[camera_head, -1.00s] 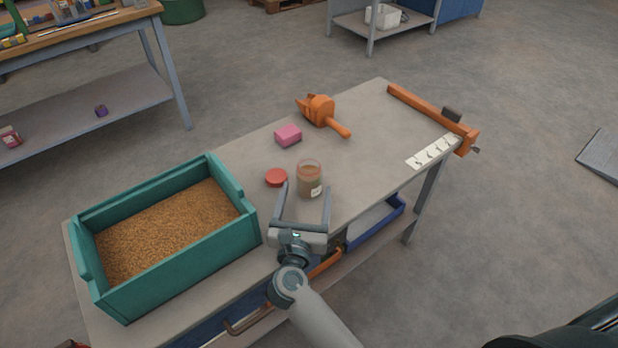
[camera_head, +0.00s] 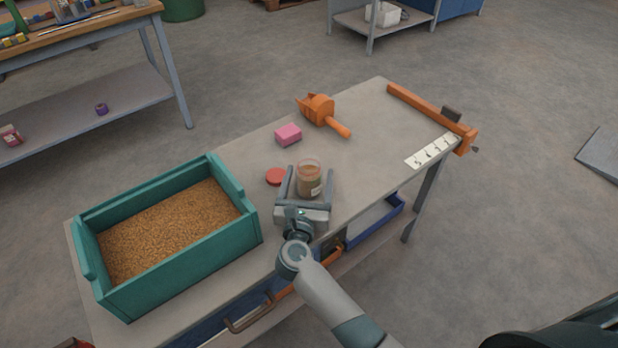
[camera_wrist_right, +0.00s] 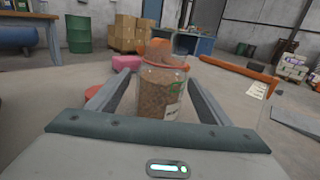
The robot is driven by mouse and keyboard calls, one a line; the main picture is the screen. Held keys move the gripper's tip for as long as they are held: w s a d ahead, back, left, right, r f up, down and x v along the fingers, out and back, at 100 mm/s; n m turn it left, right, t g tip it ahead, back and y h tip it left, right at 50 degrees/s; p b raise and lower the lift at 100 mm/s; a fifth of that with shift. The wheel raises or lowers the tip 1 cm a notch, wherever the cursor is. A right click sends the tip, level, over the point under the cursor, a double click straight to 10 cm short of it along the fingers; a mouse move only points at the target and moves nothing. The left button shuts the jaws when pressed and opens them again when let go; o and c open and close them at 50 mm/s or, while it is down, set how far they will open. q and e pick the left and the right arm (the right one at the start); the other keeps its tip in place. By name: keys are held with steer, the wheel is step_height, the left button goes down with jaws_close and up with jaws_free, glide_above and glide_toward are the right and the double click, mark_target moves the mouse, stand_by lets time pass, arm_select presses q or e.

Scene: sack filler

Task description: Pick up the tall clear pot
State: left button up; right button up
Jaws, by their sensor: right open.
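The tall clear pot (camera_head: 309,181) stands upright on the grey table, with brown contents and a white label. It also shows in the right wrist view (camera_wrist_right: 160,94), centred between my fingers. My right gripper (camera_head: 309,174) is open, with one finger on each side of the pot. In the right wrist view a gap shows at the pot's left; I cannot tell whether either finger touches it. My left gripper is not in view.
A red lid (camera_head: 275,176) lies just left of the right gripper. A pink block (camera_head: 288,134) and an orange scoop (camera_head: 320,112) lie behind. A green grain-filled bin (camera_head: 190,250) stands at left. An orange bar (camera_head: 425,110) lines the right edge. The table's right part is mostly clear.

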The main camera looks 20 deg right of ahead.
mark_target(308, 172)
steer(key=shift+c, duration=0.2)
steer(key=c, duration=1.1)
steer(key=shift+r, duration=0.5)
step_height(308, 172, up, 4)
steer(key=shift+f, duration=0.25)
steer(key=s+d+r, duration=0.2)
steer(key=d, duration=0.1)
steer(key=s+d+r, duration=0.2)
steer(key=s+d, duration=0.1)
steer(key=s+d+r, duration=0.2)
steer(key=d, duration=0.1)
steer(key=shift+s+r+p, duration=0.25)
steer(key=shift+r+p, duration=0.05)
